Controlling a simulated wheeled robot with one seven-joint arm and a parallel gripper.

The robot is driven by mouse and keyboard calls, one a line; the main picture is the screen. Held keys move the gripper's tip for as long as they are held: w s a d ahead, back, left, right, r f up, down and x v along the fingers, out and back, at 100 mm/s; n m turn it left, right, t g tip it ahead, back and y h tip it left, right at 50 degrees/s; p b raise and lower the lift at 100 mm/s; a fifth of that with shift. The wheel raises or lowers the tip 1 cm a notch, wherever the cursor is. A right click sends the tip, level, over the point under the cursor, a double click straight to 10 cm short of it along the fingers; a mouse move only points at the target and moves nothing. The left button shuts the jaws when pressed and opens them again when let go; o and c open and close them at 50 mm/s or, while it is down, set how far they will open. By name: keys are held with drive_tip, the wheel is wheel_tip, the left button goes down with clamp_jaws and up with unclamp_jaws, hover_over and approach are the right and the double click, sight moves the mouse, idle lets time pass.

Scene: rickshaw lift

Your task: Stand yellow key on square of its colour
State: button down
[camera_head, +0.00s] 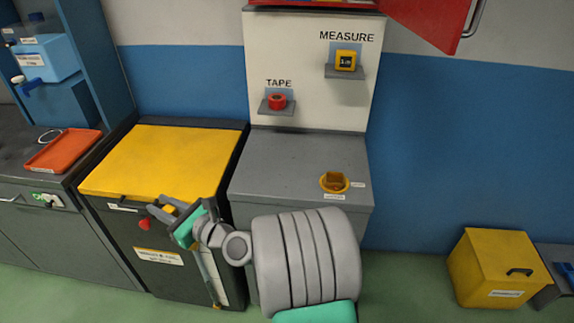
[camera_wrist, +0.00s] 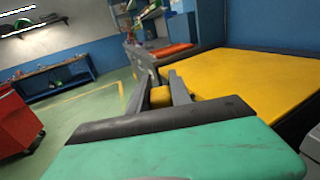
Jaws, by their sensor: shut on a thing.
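My gripper (camera_head: 166,209) is in front of the yellow-topped cabinet, near its front edge. A small yellow piece, the yellow key (camera_wrist: 160,96), is between the two dark fingers in the wrist view, and the gripper is shut on it. In the head view the key (camera_head: 170,209) shows only as a small yellow patch by the fingers. Its full shape is hidden by the fingers and the hand. No separate yellow square can be made out; the cabinet's broad yellow top (camera_head: 160,160) is bare, and it fills the right of the wrist view (camera_wrist: 255,85).
A grey cabinet (camera_head: 290,165) holds an amber dish (camera_head: 334,182). Shelves above carry a red tape (camera_head: 277,101) and a yellow measure (camera_head: 345,60). An orange tray (camera_head: 64,150) lies on the left counter. A yellow box (camera_head: 495,265) stands at right. An open red door (camera_head: 430,20) hangs above.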

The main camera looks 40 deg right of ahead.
drive_tip(key=s+d+r+m+h+b, duration=0.1)
drive_tip(key=d+r+h+b, duration=0.15)
drive_tip(key=d, duration=0.65)
drive_tip(key=s+d+r+m+h+b, duration=0.1)
drive_tip(key=s+d+r, duration=0.15)
drive_tip(key=d, duration=0.65)
drive_tip(key=s+d+r+m+h+b, duration=0.4)
drive_tip(key=s+d, duration=0.6)
drive_tip(key=d, duration=0.5)
drive_tip(key=n, duration=0.1)
hover_over(269, 167)
drive_tip(key=shift+t, duration=0.3)
wheel_tip(269, 167, down, 9)
drive_tip(key=shift+s+r, duration=0.1)
drive_tip(key=f, duration=0.3)
drive_tip(key=shift+w+b, duration=0.2)
drive_tip(key=shift+b, duration=0.2)
drive_tip(key=shift+d+f, duration=0.1)
drive_tip(key=shift+f, duration=0.2)
drive_tip(key=shift+r, duration=0.1)
